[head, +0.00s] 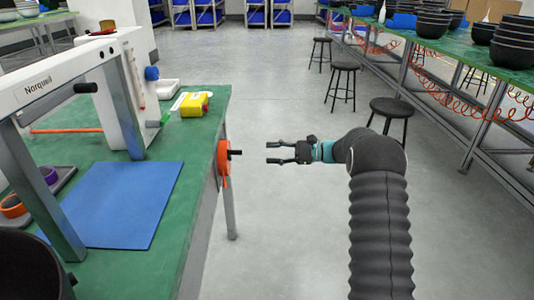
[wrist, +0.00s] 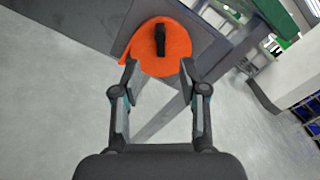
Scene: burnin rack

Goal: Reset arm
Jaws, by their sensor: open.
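My gripper (head: 272,153) is open and empty, held out over the aisle to the right of the green-topped bench (head: 196,134). My dark ribbed arm reaches forward and its end points left toward the bench edge. In the wrist view my gripper (wrist: 158,72) shows two spread fingers with nothing between them. An orange disc with a black handle (head: 223,163) is mounted at the bench's side edge, a short gap left of the fingertips. The orange disc (wrist: 158,47) also shows beyond the fingertips in the wrist view.
Black stools (head: 392,108) stand near the right bench (head: 456,47), which holds stacked black bowls (head: 433,22). The grey floor (head: 280,230) between is open.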

